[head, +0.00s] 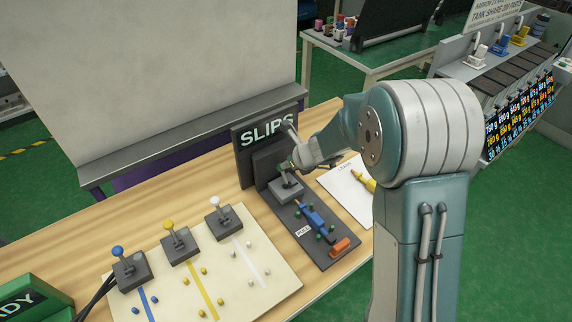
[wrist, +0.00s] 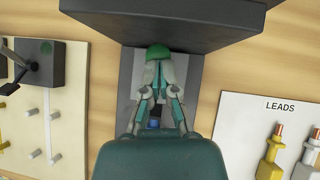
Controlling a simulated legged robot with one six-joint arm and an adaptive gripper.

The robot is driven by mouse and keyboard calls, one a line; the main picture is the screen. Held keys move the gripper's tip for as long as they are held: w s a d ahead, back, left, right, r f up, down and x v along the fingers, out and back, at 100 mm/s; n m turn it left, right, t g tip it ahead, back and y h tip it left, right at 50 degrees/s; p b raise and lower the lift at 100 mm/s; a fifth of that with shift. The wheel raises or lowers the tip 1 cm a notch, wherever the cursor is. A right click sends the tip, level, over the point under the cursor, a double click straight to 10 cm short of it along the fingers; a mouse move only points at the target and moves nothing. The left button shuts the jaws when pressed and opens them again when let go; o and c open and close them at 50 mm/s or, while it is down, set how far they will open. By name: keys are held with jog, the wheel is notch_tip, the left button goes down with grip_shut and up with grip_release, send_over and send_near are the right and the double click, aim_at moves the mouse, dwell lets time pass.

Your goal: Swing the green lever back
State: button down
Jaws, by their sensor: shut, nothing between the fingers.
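The green lever's rounded knob (wrist: 157,52) shows in the wrist view just beyond the fingertips of my gripper (wrist: 157,68). It appears to touch or nearly touch them; I cannot tell which. In the head view the lever rises from a grey block (head: 286,188) on a dark base plate (head: 318,262), in front of the upright SLIPS board (head: 266,134). My gripper (head: 291,163) is shut and empty beside the lever's top. My arm hides part of the lever, and its shaft is hard to make out.
Left of the base plate, a cream board (head: 272,292) carries blue, yellow and white-knobbed levers with several pegs. A blue part (head: 313,217) and an orange part (head: 340,248) sit on the plate's front.

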jog(key=shift+w+d, duration=0.1)
jog(key=shift+a, duration=0.25)
jog(key=shift+d, duration=0.1)
dwell(0.3)
jog(key=shift+d+r, duration=0.2)
jog(key=shift+d, duration=0.05)
jog(key=s+d+r, duration=0.1)
jog(key=d+r, duration=0.1)
jog(key=r, duration=0.3)
jog(key=s+d+r, duration=0.1)
jog(key=s+r, duration=0.1)
jog(key=r, duration=0.4)
jog(key=shift+d+r, duration=0.2)
jog(key=shift+d, duration=0.15)
